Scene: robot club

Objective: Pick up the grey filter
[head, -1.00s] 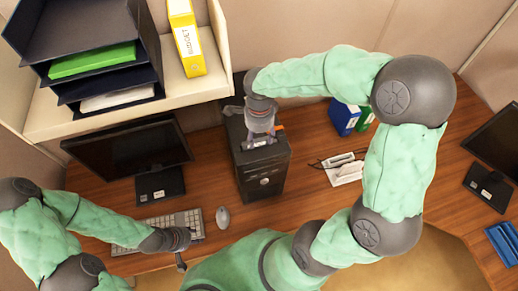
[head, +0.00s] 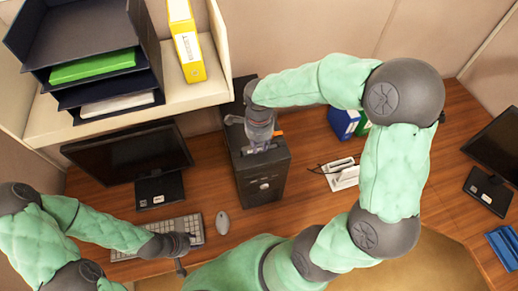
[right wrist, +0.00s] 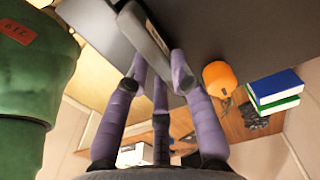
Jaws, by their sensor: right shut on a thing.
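The grey filter (right wrist: 148,32) is a long grey block between the purple-grey fingers of my right gripper (right wrist: 158,72) in the right wrist view. The fingers are shut on it. In the head view my right gripper (head: 258,146) is over the top of the black computer tower (head: 266,187), and its hand mostly hides the filter. I cannot tell whether the filter touches the tower. My left gripper (head: 184,252) is low at the left, beside the keyboard's right end; its fingers look apart and empty.
An orange object (right wrist: 219,77) stands close to the right gripper. Blue and green binders (head: 343,122) and a white item (head: 343,176) are right of the tower. A monitor (head: 128,156), keyboard (head: 160,236) and mouse (head: 222,223) are left. A shelf (head: 120,118) overhangs the back left.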

